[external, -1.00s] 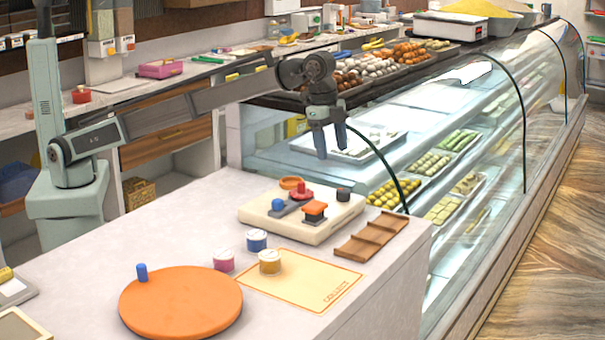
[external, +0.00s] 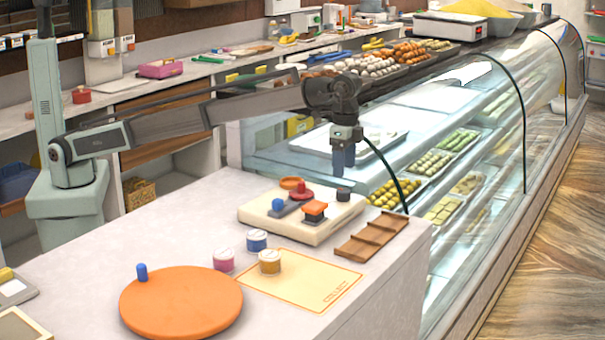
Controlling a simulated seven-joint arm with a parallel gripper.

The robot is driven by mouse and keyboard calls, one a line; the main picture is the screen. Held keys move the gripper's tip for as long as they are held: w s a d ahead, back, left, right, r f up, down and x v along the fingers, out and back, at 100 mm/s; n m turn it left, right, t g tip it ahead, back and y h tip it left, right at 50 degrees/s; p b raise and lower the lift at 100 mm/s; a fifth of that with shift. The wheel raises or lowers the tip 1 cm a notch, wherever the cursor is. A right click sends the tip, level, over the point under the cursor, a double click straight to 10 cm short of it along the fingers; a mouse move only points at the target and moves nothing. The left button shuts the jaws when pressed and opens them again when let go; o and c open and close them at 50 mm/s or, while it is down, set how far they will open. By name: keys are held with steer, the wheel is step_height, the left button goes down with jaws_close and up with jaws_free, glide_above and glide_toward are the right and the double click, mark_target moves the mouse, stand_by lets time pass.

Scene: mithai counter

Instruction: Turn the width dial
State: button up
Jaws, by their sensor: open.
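A cream control box (external: 318,231) sits on the near counter. It carries a small dark round knob (external: 343,194) at its right back corner, a blue knob (external: 278,205), a red knob (external: 301,192), an orange block-like control (external: 314,208) and an orange disc (external: 290,183). No label is readable, so I cannot tell for sure which control is the width dial. My gripper (external: 343,170) points down, open and empty, with its fingers seen nearly in line. In this view it hangs just above the dark knob, apart from it.
A brown ridged wooden tray (external: 372,240) lies right of the box. Several lidded jars (external: 257,240) stand in front, by a cream mat (external: 318,292). An orange turntable (external: 185,305) with a blue peg is at front left.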

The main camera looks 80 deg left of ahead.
mark_target(344, 190)
steer(key=shift+f, duration=3.6)
steer(key=c, duration=1.1)
steer(key=shift+o, duration=0.2)
steer(key=shift+m, duration=0.4)
steer(key=m, duration=1.1)
steer(key=shift+m, duration=0.3)
steer(key=o, duration=1.1)
steer(key=shift+c, duration=0.2)
